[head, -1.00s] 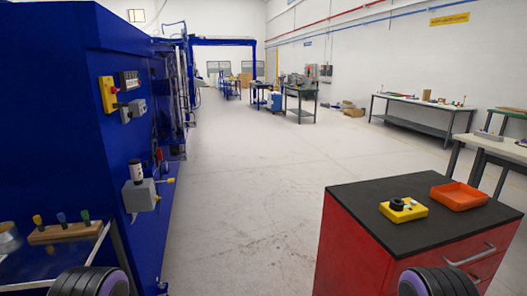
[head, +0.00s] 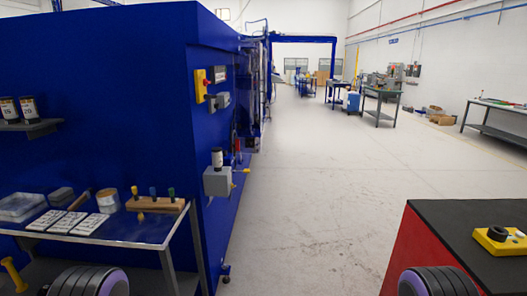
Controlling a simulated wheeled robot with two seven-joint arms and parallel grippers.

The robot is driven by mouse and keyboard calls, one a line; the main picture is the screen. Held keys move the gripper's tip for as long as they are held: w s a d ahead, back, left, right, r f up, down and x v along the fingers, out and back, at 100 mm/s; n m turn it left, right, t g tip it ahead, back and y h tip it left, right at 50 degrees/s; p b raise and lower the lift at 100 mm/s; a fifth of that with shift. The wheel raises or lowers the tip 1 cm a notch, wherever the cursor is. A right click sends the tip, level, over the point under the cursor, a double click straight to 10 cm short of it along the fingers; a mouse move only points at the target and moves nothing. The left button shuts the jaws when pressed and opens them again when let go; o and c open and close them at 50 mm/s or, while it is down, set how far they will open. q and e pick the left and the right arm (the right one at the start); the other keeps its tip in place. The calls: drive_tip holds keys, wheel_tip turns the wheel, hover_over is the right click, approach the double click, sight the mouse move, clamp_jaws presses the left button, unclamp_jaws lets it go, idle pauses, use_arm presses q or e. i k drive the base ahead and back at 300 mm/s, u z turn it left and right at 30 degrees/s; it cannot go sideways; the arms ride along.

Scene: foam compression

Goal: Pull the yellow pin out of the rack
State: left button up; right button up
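A wooden rack (head: 155,205) sits near the right end of a low metal table on the left. Several upright pins with coloured handles stand in it: a yellow pin (head: 134,192) at the left, a blue one (head: 153,191) in the middle and a green one (head: 171,194) at the right. The yellow pin's lower part is hidden in or behind the rack. Neither gripper shows; only dark, rounded parts of my arms appear at the bottom edge, well short of the rack.
The metal table (head: 120,234) also holds a white tin (head: 108,201), white cards (head: 68,222) and a clear tray (head: 21,206). A blue machine wall (head: 110,110) rises behind it. A red cabinet (head: 420,255) stands at the right, with clear floor (head: 310,215) between.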

sight(134, 189)
drive_tip(key=u, duration=0.55)
drive_tip(key=i, duration=1)
